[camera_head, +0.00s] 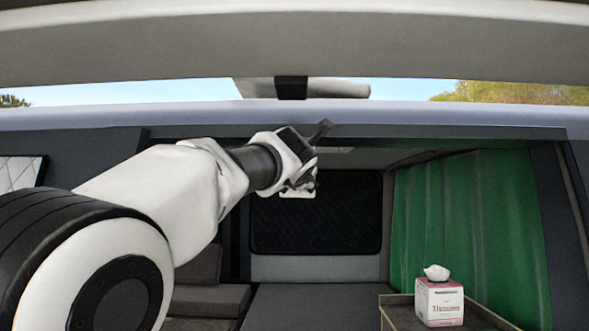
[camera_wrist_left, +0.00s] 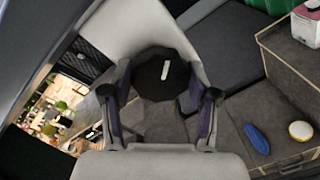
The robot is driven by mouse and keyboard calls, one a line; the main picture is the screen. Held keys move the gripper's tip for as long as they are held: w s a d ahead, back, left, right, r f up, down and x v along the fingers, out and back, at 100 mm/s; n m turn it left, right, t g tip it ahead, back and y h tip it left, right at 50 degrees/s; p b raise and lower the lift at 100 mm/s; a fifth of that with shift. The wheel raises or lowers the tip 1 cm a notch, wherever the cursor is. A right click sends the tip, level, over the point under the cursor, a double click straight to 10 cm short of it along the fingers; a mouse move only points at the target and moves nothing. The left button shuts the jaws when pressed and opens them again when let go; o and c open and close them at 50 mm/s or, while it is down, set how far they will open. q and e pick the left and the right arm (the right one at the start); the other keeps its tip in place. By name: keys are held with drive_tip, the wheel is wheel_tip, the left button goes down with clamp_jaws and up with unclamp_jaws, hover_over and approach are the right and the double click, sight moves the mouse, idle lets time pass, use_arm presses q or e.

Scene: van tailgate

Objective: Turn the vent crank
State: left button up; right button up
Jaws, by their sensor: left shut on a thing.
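My left arm reaches in from the left in the camera_head view, with its left gripper (camera_head: 311,158) raised just below the van's upper opening edge. In the left wrist view, the two dark fingers of the gripper (camera_wrist_left: 160,85) stand apart, either side of a dark round piece with a short pale mark, which looks like the vent crank's knob (camera_wrist_left: 150,82). The gripper is shut on it. A broad pale part lies around and behind this piece; what it belongs to is unclear. In the camera_head view the gripper hides the crank. My right gripper is not in view.
A tissue box (camera_head: 439,302) stands on a tray-like table (camera_head: 398,314) at the lower right. A green curtain (camera_head: 470,230) hangs behind it.

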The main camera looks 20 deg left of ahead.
use_arm(q)
drive_tip(key=m, duration=0.5)
drive_tip(key=m+y, duration=0.1)
drive_tip(key=m, duration=0.4)
drive_tip(key=shift+g, duration=0.3)
drive_tip(key=m, duration=0.5)
drive_tip(key=shift+d+r+y, duration=0.1)
drive_tip(key=shift+y, duration=0.3)
drive_tip(key=m, duration=0.6)
drive_tip(key=shift+y, duration=0.4)
drive_tip(key=m+t, duration=0.1)
drive_tip(key=m, duration=1.5)
drive_tip(key=shift+a+t, duration=0.2)
drive_tip(key=shift+t, duration=0.2)
drive_tip(key=m, duration=0.5)
drive_tip(key=shift+m+h, duration=0.3)
drive_tip(key=shift+h, duration=0.1)
